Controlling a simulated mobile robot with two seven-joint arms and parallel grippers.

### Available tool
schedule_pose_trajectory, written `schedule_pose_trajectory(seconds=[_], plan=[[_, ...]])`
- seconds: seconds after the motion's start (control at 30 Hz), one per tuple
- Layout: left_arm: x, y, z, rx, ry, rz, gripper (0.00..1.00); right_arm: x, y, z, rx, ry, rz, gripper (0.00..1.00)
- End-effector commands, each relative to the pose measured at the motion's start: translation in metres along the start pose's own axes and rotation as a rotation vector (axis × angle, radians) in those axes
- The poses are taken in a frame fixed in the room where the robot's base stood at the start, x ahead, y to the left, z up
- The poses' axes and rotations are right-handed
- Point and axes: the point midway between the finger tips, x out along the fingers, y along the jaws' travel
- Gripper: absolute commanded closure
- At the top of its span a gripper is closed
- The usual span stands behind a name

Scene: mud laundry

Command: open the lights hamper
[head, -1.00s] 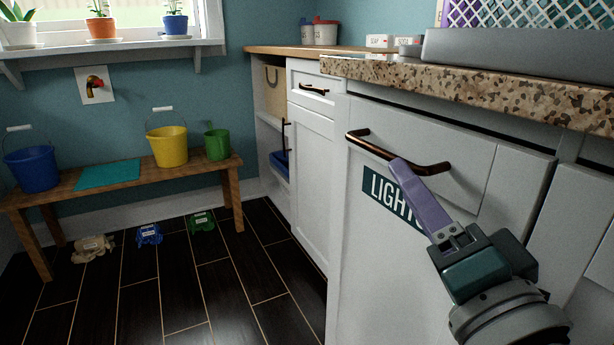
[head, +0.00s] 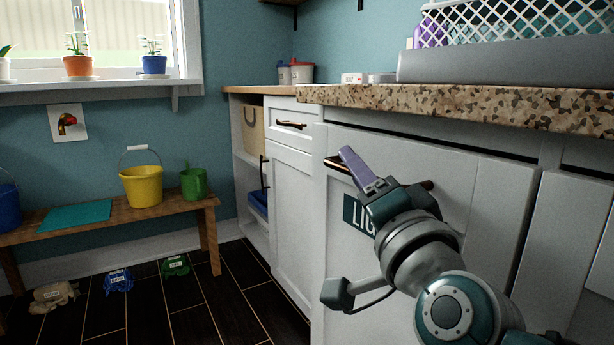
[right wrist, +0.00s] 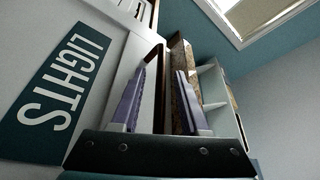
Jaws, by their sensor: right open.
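The lights hamper front (head: 342,270) is a white panel under the stone counter and looks closed. Its dark label shows partly in the head view and reads LIGHTS in the right wrist view (right wrist: 58,92). The bronze bar handle (head: 427,184) is partly hidden behind my right gripper (head: 352,165). That gripper is open, with its purple fingers at the handle. In the right wrist view a dark bar (right wrist: 159,85), seemingly the handle, lies between the spread fingers; contact cannot be told. My left gripper is not in view.
The speckled counter (head: 470,103) overhangs just above the handle, with a white lattice basket (head: 510,25) on it. A narrower white cabinet (head: 292,215) stands to the left. A wooden bench (head: 140,212) with buckets is farther left. Cloth bundles lie on the dark floor.

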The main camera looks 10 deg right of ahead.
Motion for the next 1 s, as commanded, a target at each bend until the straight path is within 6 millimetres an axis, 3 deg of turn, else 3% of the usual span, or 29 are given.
schedule_pose_trajectory(seconds=[0.13,0.53,1.0], plan=[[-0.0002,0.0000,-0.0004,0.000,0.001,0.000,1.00,-0.0001,-0.0001,-0.0001,0.000,0.000,0.000,0.55],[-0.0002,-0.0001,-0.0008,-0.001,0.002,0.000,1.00,-0.0004,-0.0001,-0.0001,0.000,0.000,0.000,1.00],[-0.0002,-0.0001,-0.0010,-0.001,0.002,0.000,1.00,-0.0004,0.0002,-0.0001,0.000,0.000,0.000,1.00]])
